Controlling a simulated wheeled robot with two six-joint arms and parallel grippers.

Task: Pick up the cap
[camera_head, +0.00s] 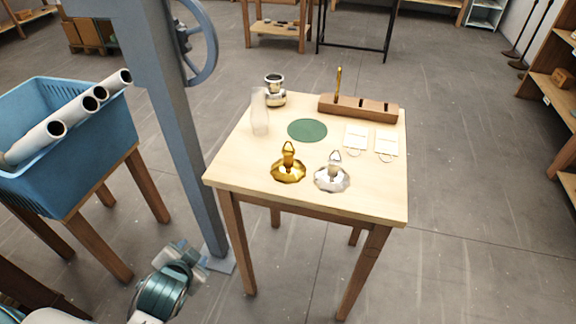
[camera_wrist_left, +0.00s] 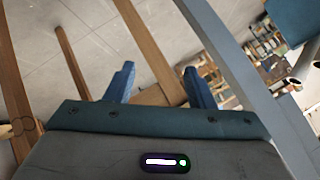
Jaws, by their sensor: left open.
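Two cap-like pieces with scalloped rims and loops on top stand near the front edge of the wooden table (camera_head: 240,168): a gold cap (camera_head: 288,171) and, to its right, a silver cap (camera_head: 332,179). I cannot tell which one the task means. My left gripper (camera_head: 186,254) is low at the front left, below the tabletop and well apart from both caps. In the left wrist view its two blue fingers (camera_wrist_left: 161,84) are spread with nothing between them. The caps do not show there. My right gripper is not in view.
The table also holds a glass cylinder (camera_head: 260,112), a silver fitting (camera_head: 275,92), a green disc (camera_head: 307,130), a wooden block (camera_head: 358,109) and two white cards (camera_head: 356,138). A grey post (camera_head: 184,150) rises beside the table's left side. A blue crate (camera_head: 103,135) with white tubes stands left.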

